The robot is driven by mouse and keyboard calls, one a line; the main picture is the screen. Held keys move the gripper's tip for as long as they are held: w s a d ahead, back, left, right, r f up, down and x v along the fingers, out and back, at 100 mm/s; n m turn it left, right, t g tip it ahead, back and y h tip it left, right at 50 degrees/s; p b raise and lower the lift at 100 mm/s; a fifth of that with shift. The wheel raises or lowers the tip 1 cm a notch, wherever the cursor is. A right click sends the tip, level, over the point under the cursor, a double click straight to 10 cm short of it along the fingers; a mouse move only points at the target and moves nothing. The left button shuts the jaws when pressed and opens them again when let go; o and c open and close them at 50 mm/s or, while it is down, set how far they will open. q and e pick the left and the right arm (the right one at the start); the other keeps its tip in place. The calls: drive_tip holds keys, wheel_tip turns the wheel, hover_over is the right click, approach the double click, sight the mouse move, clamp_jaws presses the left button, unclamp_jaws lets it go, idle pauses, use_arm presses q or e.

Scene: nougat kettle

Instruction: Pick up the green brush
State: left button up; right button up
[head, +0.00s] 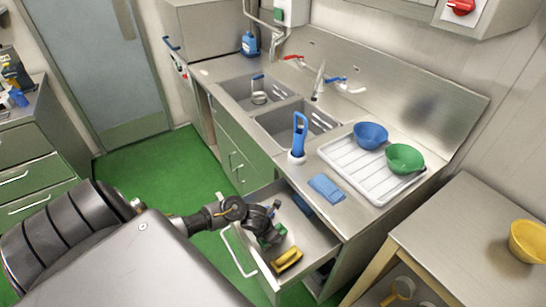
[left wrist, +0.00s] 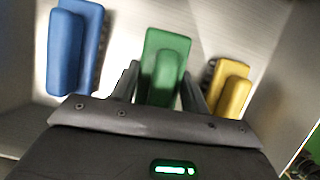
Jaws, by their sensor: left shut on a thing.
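The green brush (left wrist: 165,62) lies in an open drawer (head: 318,252), between a blue brush and a yellow brush. My left gripper (left wrist: 160,92) is shut on the green brush, with one finger on each side of its raised handle. In the head view the left gripper (head: 268,232) reaches down into the drawer, and the green brush (head: 277,236) is partly hidden by it. Whether the brush is lifted off the drawer floor I cannot tell. My right gripper is in neither view.
In the drawer, the blue brush (left wrist: 68,50) lies left of the green one and the yellow brush (left wrist: 232,92) lies right. Above are a blue cloth (head: 326,188), a blue-handled tool (head: 299,135) and a white drainer (head: 350,170) with bowls. A wooden-legged table (head: 450,225) stands at the right.

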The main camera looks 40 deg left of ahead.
use_arm(q)
wheel_tip(320, 180, up, 8)
drive_tip(key=shift+p, duration=0.3)
